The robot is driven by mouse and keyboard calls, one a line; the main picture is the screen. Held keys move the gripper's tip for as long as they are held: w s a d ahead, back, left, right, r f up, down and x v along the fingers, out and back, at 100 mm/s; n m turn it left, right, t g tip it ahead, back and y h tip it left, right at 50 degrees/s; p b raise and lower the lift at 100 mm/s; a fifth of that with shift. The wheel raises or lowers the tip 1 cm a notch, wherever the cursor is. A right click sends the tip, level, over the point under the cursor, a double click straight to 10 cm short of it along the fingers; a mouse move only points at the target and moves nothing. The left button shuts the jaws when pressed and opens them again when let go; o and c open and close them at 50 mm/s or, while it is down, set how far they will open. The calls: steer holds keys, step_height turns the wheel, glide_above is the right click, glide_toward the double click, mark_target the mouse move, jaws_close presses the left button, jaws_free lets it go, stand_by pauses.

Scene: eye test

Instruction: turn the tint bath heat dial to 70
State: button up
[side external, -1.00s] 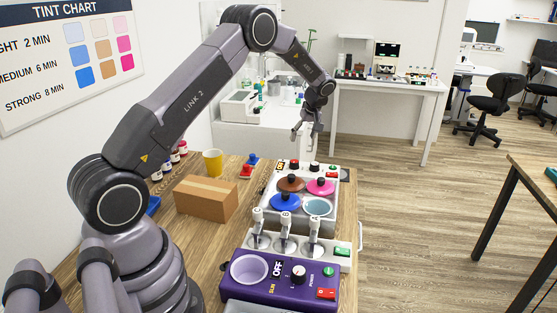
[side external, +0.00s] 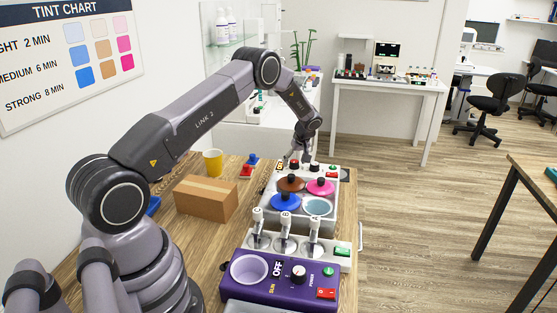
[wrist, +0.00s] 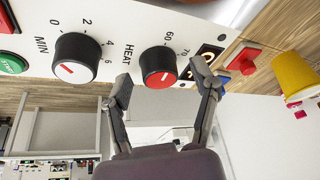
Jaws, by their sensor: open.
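The tint bath (side external: 327,213) is a white unit with coloured lids, its dials along the far edge. In the wrist view the heat dial (wrist: 158,62) is a black knob with a red face and a short pale pointer line. Marks 60 and 70 show beside it; I cannot tell exactly which mark the pointer meets. My gripper (wrist: 162,74) is open, one finger on each side of the dial. I cannot tell whether the fingers touch it. In the side view my gripper (side external: 300,157) is low over the dials and partly hides them.
The minutes dial (wrist: 77,58) and green start button (wrist: 12,63) are left of the heat dial in the wrist view. A small display (wrist: 209,53) is close by the right finger. A yellow cup (side external: 213,162) and cardboard box (side external: 206,198) stand on the table.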

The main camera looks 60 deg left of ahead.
jaws_close()
stand_by(0.4)
steer(key=m+t, duration=0.1)
steer(key=m, duration=0.2)
steer(key=m+t, duration=0.1)
steer(key=m, duration=0.1)
steer(key=shift+s+m+h, duration=0.1)
steer(key=shift+m+h, duration=0.3)
steer(key=m+h, duration=0.1)
steer(key=m, duration=0.2)
steer(key=m+t+h, duration=0.1)
steer(key=m, duration=0.2)
steer(key=shift+t, duration=0.3)
steer(key=shift+s+m, duration=0.1)
steer(key=shift+m, duration=0.4)
jaws_free()
steer(key=shift+a, duration=0.1)
steer(key=shift+r, duration=0.1)
